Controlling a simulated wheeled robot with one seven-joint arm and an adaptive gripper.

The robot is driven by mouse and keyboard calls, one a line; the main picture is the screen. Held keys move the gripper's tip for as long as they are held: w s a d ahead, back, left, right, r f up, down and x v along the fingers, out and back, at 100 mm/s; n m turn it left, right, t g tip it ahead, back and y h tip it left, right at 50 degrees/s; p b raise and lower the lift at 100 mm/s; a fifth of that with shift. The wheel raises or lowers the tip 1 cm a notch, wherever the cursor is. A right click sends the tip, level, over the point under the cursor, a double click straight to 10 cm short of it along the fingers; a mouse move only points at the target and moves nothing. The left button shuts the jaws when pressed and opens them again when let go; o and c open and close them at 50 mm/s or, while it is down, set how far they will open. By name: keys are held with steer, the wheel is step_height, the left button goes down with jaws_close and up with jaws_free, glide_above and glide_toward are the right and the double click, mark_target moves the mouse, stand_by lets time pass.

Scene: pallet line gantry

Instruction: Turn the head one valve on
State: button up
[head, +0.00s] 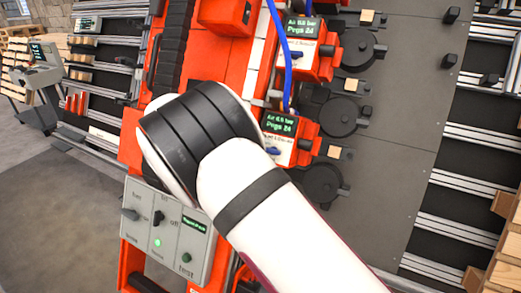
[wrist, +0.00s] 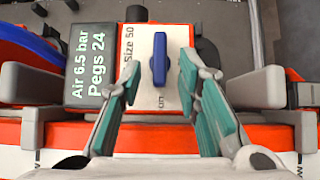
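In the wrist view a blue valve handle (wrist: 159,60) stands on a white label plate of a red unit. Its long side runs up and down the picture, with small lettering that seems to read "on" below it. My gripper (wrist: 160,72) is open, its teal-padded fingers on either side of the handle with a gap to each. A display (wrist: 92,75) left of it reads "Air 6.5 bar Pegs 24". In the head view my arm hides the gripper. Two red units there carry blue handles, a lower one (head: 272,150) and an upper one (head: 297,55). I cannot tell which is head one.
A grey control box (head: 168,229) with switches and green lamps sits at the lower left of the red machine. Blue hoses (head: 282,45) run down to the units. Dark round parts (head: 341,115) stand beside them. A console (head: 38,78) stands far left.

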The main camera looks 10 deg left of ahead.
steer(key=v, duration=1.1)
steer(key=shift+s+a, duration=0.2)
steer(key=shift+a, duration=0.2)
steer(key=s+d+r+m+g+y+p, duration=0.15)
steer(key=d+r, duration=0.25)
steer(key=d, duration=0.5)
steer(key=s+d+r+m+g+y, duration=0.1)
steer(key=s+d+r+g+y, duration=0.2)
steer(key=d, duration=0.6)
steer(key=s+d+r+m+g+y, duration=0.1)
steer(key=d+r+m+y, duration=0.1)
steer(key=d+r, duration=0.45)
steer(key=s+d+r+m+y+p, duration=0.1)
steer(key=s+d+m+y, duration=0.15)
steer(key=s+d, duration=0.95)
steer(key=s+f+m+t+y+p, duration=0.1)
steer(key=s+f+m+t+y, duration=0.1)
steer(key=s, duration=1.4)
step_height(320, 180, down, 2)
steer(key=shift+d+t+y, duration=0.4)
steer(key=shift+t+y, duration=0.2)
steer(key=shift+t, duration=0.15)
